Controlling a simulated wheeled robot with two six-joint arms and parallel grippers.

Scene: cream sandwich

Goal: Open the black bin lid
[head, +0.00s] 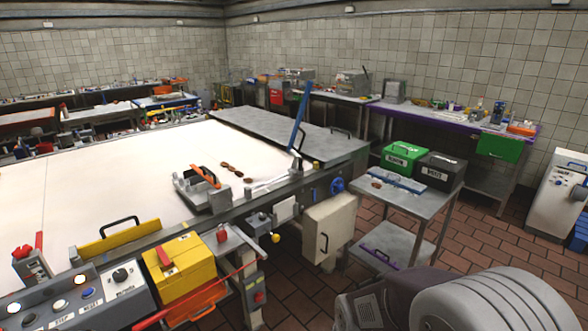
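The black bin (438,177) stands on a small grey side table (405,207), right of the centre in the head view. It is boxy, with a white label on its front. Its lid (442,162) looks shut, lying level on top. A green bin (404,157), also labelled, stands directly left of it and looks closed. Neither of my grippers shows in the head view, so I cannot see their fingers or where they are relative to the bin. A grey, rounded part of my own arm seems to fill the lower right.
A large pale conveyor table (110,185) fills the left and middle. A blue bar (300,115) stands upright at its far right corner. A purple-edged bench (450,120) runs behind the bins. A white cabinet (556,190) stands far right. Brick floor (490,235) is clear right of the side table.

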